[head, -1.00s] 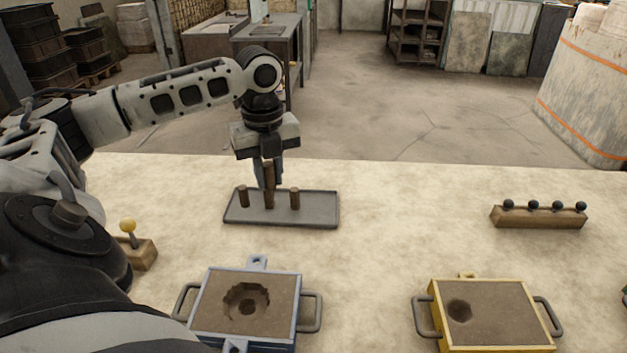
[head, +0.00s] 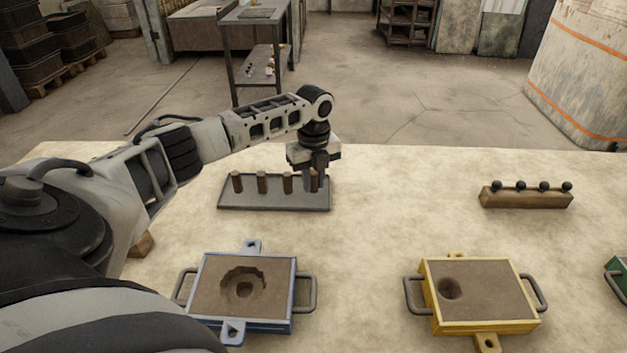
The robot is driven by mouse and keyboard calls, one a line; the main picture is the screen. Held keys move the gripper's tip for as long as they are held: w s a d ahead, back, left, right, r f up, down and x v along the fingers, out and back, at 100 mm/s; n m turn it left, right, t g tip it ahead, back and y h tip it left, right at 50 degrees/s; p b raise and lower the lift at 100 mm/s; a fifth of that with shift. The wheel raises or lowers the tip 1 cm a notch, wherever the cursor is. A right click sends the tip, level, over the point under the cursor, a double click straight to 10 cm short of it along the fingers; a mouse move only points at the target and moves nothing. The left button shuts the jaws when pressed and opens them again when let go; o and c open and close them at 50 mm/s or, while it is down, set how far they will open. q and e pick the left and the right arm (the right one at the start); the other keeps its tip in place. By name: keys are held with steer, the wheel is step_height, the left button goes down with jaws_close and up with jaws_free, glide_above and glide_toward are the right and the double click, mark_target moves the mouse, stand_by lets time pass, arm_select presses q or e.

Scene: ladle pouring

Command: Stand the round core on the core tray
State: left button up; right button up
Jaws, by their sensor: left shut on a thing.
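The core tray (head: 275,201) is a flat grey tray at the back of the table, left of centre. 3 brown round cores stand upright in a row on it: a left one (head: 237,182), a middle one (head: 262,183) and a right one (head: 287,184). My left gripper (head: 314,184) points down over the tray's right end and is shut on another brown core (head: 314,179), upright in line with the others. The fingers partly hide this core, and I cannot tell if its foot touches the tray. My right gripper is not in view.
A blue-framed sand mould (head: 244,288) with a hollow lies in front of the tray, and a yellow-framed one (head: 479,296) to the right. A wooden rack with black balls (head: 526,197) stands at the back right. The table between is clear.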

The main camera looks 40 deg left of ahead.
mark_target(313, 172)
arm_select(q)
steer(key=shift+f, duration=0.3)
steer(key=shift+f, duration=0.1)
steer(key=o, duration=0.7)
step_height(313, 172, up, 12)
steer(key=shift+r, duration=0.15)
stand_by(0.5)
